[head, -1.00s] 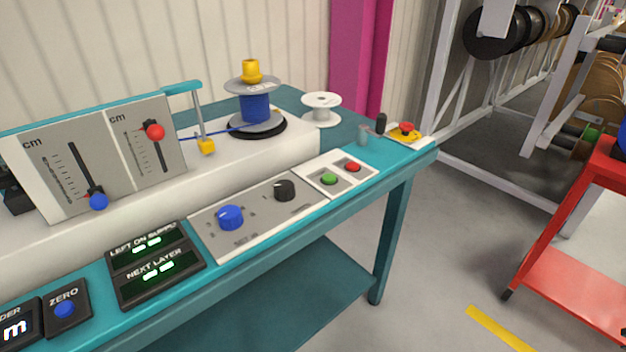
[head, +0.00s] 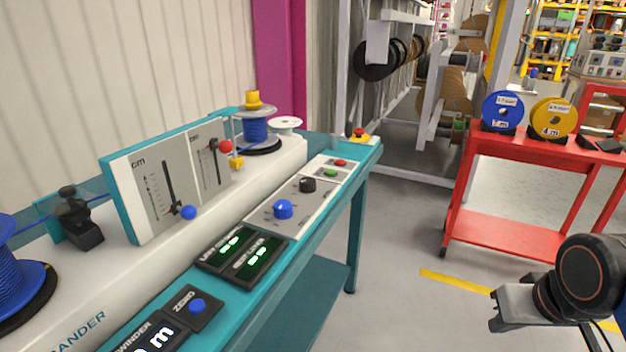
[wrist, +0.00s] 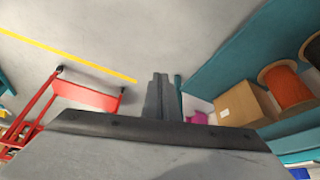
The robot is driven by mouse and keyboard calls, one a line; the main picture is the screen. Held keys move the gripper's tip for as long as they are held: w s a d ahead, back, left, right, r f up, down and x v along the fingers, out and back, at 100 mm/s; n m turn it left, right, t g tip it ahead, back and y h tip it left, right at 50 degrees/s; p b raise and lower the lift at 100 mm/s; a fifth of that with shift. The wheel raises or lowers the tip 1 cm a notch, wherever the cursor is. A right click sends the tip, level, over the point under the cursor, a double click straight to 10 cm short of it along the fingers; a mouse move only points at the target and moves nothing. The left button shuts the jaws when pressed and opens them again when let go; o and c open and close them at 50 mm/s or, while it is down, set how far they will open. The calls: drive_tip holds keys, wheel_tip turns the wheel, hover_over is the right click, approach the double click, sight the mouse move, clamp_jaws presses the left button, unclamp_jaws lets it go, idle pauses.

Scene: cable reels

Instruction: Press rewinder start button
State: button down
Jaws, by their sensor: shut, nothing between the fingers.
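The rewinder bench (head: 352,185) runs along the left of the head view. The green button (head: 331,173), likely the start button, sits on a small pale panel near the bench's far end. A red button (head: 341,162) is just beyond it. My arm shows at the lower right of the head view, over the floor and well apart from the buttons. My gripper (wrist: 160,92) is shut and empty in the wrist view, with floor behind it. Neither button shows in the wrist view.
A blue knob (head: 283,209) and a black knob (head: 307,185) stand nearer on the bench. A red emergency stop (head: 359,133) is at the far corner. A red cart (head: 500,215) with reels stands right. Floor between is clear.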

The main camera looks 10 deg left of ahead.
drive_tip(key=shift+s+a, duration=0.15)
wheel_tip(320, 180, up, 21)
drive_tip(key=n+y, duration=0.7)
drive_tip(key=n, duration=1.2)
hover_over(334, 172)
drive_tip(key=shift+r+t, duration=0.1)
drive_tip(key=shift+t, duration=0.3)
drive_tip(key=shift+f, duration=4.4)
